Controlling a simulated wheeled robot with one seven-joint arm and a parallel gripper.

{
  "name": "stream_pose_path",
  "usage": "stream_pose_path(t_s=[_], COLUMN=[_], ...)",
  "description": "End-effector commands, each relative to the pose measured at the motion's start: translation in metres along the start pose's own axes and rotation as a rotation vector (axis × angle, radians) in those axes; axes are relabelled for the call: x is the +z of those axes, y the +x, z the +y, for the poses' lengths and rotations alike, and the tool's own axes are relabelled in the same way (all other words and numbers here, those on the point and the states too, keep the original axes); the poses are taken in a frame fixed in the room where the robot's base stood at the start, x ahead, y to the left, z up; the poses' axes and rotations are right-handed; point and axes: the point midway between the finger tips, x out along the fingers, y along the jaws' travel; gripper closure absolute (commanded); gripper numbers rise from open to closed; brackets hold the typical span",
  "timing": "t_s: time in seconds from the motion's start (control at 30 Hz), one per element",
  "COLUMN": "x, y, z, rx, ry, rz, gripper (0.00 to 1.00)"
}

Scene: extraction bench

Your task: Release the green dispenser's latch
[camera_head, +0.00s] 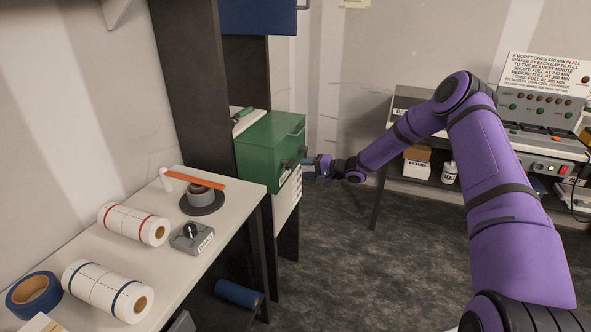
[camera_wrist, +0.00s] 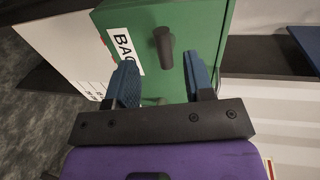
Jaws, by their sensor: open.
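The green dispenser (camera_head: 262,150) is a box with a front panel, mounted on the dark shelf frame at the left. In the wrist view its green front (camera_wrist: 135,20) carries a white label starting "BAG" and a dark cylindrical knob (camera_wrist: 163,47). I cannot tell for certain whether this knob is the latch. My gripper (camera_head: 318,163) is just in front of the dispenser's face. In the wrist view its blue fingers (camera_wrist: 162,72) are open, one on each side of the knob's line, with nothing held. The knob appears beyond the fingertips; contact is not visible.
A white bench (camera_head: 150,255) at the left holds paper rolls, blue tape (camera_head: 33,294), a grey switch box (camera_head: 192,238) and a round stand with an orange bar. A control panel (camera_head: 540,120) stands on a bench at the right. The floor (camera_head: 340,260) between is clear.

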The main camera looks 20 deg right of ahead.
Motion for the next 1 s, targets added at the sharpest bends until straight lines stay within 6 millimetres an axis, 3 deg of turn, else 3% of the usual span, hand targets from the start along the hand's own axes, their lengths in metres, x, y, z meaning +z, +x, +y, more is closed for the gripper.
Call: stream_pose_path(t_s=[0.23,0.77,0.87,1.0], x=[0.0,0.001,0.005,0.022], y=[-0.026,-0.029,-0.029,-0.031], z=[0.0,-0.001,-0.01,-0.04], rx=[-0.001,0.0,0.01,0.052], ry=[0.0,-0.002,-0.016,-0.066], rz=[0.0,-0.002,-0.019,-0.085], gripper=[0.52,0.52,0.52,0.52])
